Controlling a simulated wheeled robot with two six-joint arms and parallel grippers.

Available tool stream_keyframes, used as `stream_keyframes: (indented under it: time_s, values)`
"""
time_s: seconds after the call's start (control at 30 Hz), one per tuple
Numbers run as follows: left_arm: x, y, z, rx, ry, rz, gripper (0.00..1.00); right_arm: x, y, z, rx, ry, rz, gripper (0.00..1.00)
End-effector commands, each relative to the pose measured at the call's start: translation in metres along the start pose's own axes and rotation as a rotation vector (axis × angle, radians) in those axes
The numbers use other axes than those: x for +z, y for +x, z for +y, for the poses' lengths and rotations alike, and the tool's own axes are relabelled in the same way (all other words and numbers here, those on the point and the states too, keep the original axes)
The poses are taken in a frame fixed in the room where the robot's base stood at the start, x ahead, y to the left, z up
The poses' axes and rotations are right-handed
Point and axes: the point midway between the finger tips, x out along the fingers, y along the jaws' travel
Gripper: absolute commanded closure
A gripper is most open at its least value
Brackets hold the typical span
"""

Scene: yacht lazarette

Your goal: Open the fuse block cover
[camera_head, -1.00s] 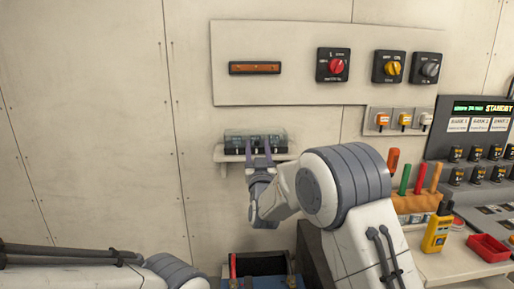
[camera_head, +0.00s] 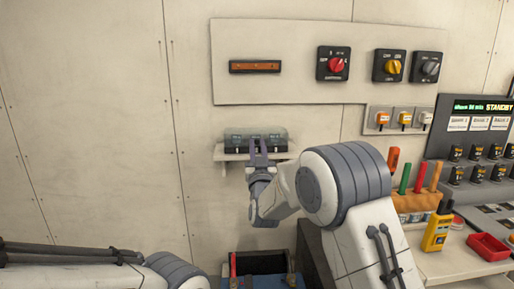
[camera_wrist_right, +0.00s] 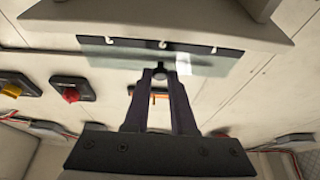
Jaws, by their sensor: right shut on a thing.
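The fuse block (camera_head: 236,142) is a dark box with a clear cover, on a small wall shelf (camera_head: 222,156). My right gripper (camera_head: 258,147) is in front of it, fingers pointing up, hiding part of its front. In the right wrist view the fingers (camera_wrist_right: 159,76) are shut on a small knob at the edge of the clear cover (camera_wrist_right: 205,64). A dark strip with pale dots (camera_wrist_right: 120,43) runs along the cover. How far the cover stands open I cannot tell. My left arm shows at the lower left; its gripper is out of view.
Above is a panel with a red rotary switch (camera_head: 336,65), a yellow one (camera_head: 389,67) and an orange-brown bar (camera_head: 255,67). At the right are a console (camera_head: 482,120), a yellow meter (camera_head: 437,232) and a red tray (camera_head: 488,247). The wall left of the shelf is clear.

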Motion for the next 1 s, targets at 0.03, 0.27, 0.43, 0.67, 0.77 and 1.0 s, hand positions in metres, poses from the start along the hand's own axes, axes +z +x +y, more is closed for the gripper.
stream_keyframes:
  time_s: [0.03,0.27,0.43,0.67,0.77,1.0]
  values:
    - [0.000,0.000,0.000,0.000,0.000,0.000,0.50,0.000,0.000,0.000,0.000,0.000,0.000,1.00]
    - [0.000,0.000,0.000,0.000,0.000,0.000,0.50,0.000,0.000,0.000,0.000,0.000,0.000,1.00]
    - [0.000,0.000,0.000,0.000,0.000,0.000,0.50,0.000,0.000,0.000,0.000,0.000,-0.001,1.00]
    - [0.000,0.000,0.000,0.000,0.000,0.000,0.50,0.000,0.000,0.000,0.000,0.000,-0.001,1.00]
    - [0.000,0.000,0.000,0.000,0.000,0.000,0.50,0.000,0.000,0.000,0.000,0.000,-0.001,1.00]
    - [-0.001,-0.012,0.001,0.000,0.000,0.000,0.50,-0.008,0.002,0.000,-0.001,0.000,-0.041,1.00]
